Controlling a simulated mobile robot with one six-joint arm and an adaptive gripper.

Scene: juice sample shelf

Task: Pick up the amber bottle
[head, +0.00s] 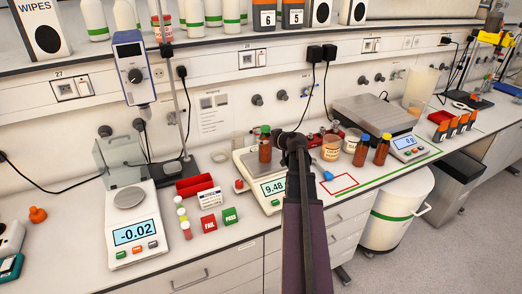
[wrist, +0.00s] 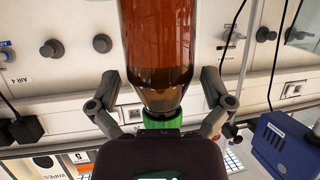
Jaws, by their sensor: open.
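Two more amber bottles stand to the right on the bench, one with a blue cap (head: 361,151) and one with an orange cap (head: 382,150). My gripper (head: 292,143) is just right of the green-capped bottle in the head view, partly hidden by my own arm. In the wrist view, the green-capped bottle (wrist: 157,40) appears upside down between the open fingers of my gripper (wrist: 160,82), with a gap on each side. Its far end is cut off.
The balance (head: 271,190) under the bottle reads 9.48. Another balance (head: 134,233) stands at the left, with FAIL (head: 208,223) and PASS (head: 230,216) blocks between. Labelled cups (head: 331,149) stand near my gripper.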

